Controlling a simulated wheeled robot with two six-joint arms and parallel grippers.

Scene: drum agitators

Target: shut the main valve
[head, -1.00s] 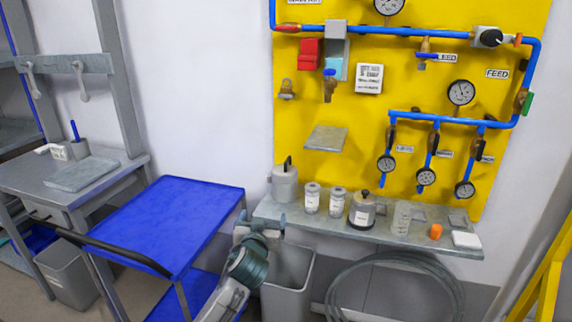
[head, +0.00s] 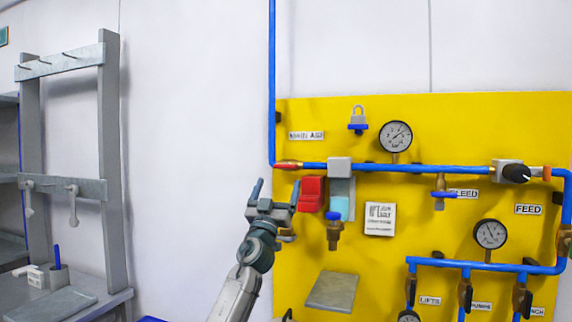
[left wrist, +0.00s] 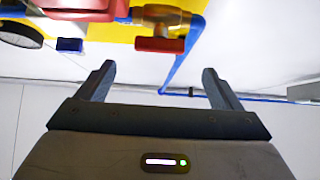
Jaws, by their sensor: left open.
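The main valve (head: 288,165) has a red handle on the blue pipe by the yellow board's left edge, under a label reading roughly "MAIN AIR". The handle lies along the pipe. In the left wrist view its brass body (left wrist: 168,17) and red handle (left wrist: 160,45) show beyond the fingers, near the top. My left gripper (head: 276,190) is open and empty, just below and slightly left of the valve in the head view, fingers pointing up. In the left wrist view the left gripper (left wrist: 158,85) has clear space between its fingers. My right gripper is out of view.
Right of the gripper are a red box (head: 311,193), a grey-topped unit (head: 340,168) and a blue-capped brass fitting (head: 334,230). A gauge (head: 396,136) and padlock (head: 358,120) are above the pipe. The white wall left of the board is clear.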

